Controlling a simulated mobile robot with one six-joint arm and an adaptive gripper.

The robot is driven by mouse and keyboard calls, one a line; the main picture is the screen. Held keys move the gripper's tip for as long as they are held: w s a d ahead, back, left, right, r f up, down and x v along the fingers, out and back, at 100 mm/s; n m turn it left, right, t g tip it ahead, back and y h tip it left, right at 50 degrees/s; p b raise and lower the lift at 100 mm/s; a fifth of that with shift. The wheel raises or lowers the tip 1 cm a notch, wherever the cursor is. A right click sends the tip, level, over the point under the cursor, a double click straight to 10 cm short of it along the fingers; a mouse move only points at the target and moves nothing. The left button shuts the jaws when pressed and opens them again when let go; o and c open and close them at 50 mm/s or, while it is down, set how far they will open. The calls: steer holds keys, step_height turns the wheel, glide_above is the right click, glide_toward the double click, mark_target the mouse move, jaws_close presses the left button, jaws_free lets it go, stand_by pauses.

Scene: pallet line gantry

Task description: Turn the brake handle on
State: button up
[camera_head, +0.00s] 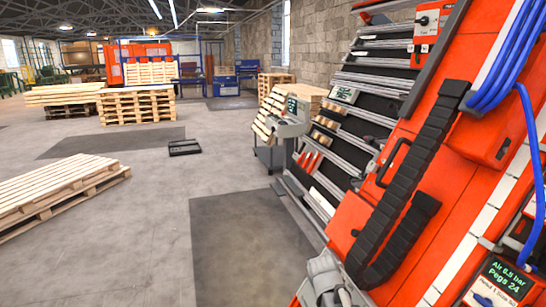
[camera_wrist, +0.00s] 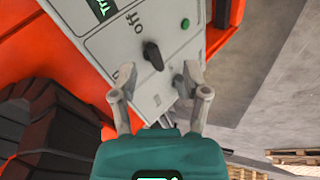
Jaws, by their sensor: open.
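The brake handle (camera_wrist: 153,55) is a small black knob on a light grey panel (camera_wrist: 105,45) in the wrist view. Its long axis runs from upper left to lower right, and its upper end lies near the printed word "off". A second label, partly hidden by the left finger, is lower left of the knob. My gripper (camera_wrist: 160,73) is open, its two grey fingertips apart on either side below the knob. I see no contact with it. I cannot make out the handle or the gripper surely in the head view.
A green button (camera_wrist: 185,23) and the edge of a green-lit display (camera_wrist: 101,8) are on the same panel. A black cable chain (camera_head: 415,165) runs along the orange machine. Blue hoses (camera_head: 511,60) hang at right.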

steer(key=s+a+r+m+g+y+p, duration=0.1)
steer(key=s+r+g+y+p, duration=0.1)
steer(key=s+r+p, duration=0.5)
steer(key=shift+s+a+r+m+g+y+p, duration=0.35)
steer(key=shift+s+y, duration=0.35)
steer(key=shift+s, duration=0.45)
steer(key=shift+d, duration=0.1)
stand_by(0.4)
